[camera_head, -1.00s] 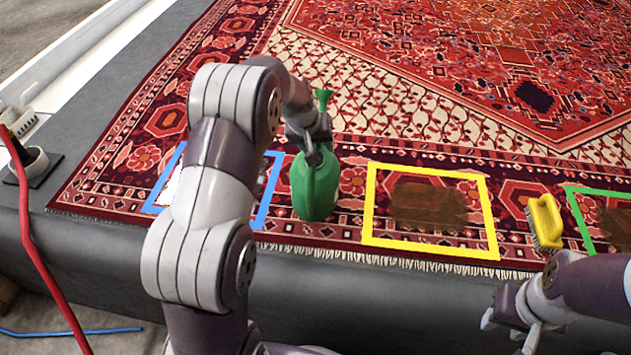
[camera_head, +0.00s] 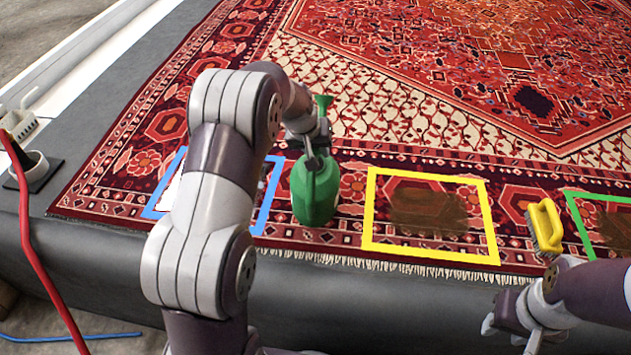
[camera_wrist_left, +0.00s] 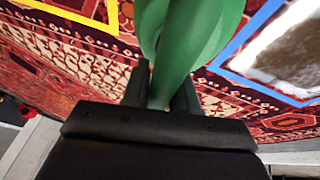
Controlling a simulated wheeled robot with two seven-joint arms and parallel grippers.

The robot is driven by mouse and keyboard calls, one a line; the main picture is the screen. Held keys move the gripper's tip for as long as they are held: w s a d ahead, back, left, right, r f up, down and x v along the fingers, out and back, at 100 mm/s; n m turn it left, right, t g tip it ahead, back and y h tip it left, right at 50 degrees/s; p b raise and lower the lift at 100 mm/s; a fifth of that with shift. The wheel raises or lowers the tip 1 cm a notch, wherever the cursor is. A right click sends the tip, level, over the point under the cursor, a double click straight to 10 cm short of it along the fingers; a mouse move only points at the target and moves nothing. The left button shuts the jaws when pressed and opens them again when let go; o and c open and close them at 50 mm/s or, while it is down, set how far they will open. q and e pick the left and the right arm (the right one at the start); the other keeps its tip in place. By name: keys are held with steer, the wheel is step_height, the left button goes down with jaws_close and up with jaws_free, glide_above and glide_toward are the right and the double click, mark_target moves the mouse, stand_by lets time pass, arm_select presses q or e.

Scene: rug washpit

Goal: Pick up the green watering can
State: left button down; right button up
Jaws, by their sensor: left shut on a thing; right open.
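The green watering can (camera_head: 316,195) stands on the patterned rug between the blue frame and the yellow frame. Its spout (camera_head: 323,104) points up and away behind my gripper. My left gripper (camera_head: 316,150) is at the top of the can, shut on its handle. In the left wrist view, the can's green handle (camera_wrist_left: 172,85) lies between the two dark fingers (camera_wrist_left: 160,92). Whether the can's base touches the rug or is slightly off it, I cannot tell. My right gripper (camera_head: 508,325) is open and empty at the lower right, in front of the rug's fringed edge.
A yellow frame (camera_head: 428,247) surrounds a brown stain. A blue frame (camera_head: 270,195) is partly hidden by my left arm. A yellow brush (camera_head: 545,225) lies near a green frame (camera_head: 577,215) at the right. A red hose (camera_head: 38,245) runs down the left side.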

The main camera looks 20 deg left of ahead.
stand_by(0.7)
arm_select(q)
steer(key=shift+w+r, duration=0.1)
steer(key=shift+r+p, duration=1.5)
steer(key=shift+r, duration=0.55)
steer(key=shift+d+r, duration=0.2)
steer(key=shift+r, duration=0.05)
steer(key=d+r+p, duration=0.6)
steer(key=d, duration=0.5)
steer(key=shift+s+d+r, duration=0.15)
steer(key=shift+s+r, duration=0.1)
steer(key=shift+s, duration=0.15)
steer(key=c, duration=1.7)
jaws_free()
jaws_close()
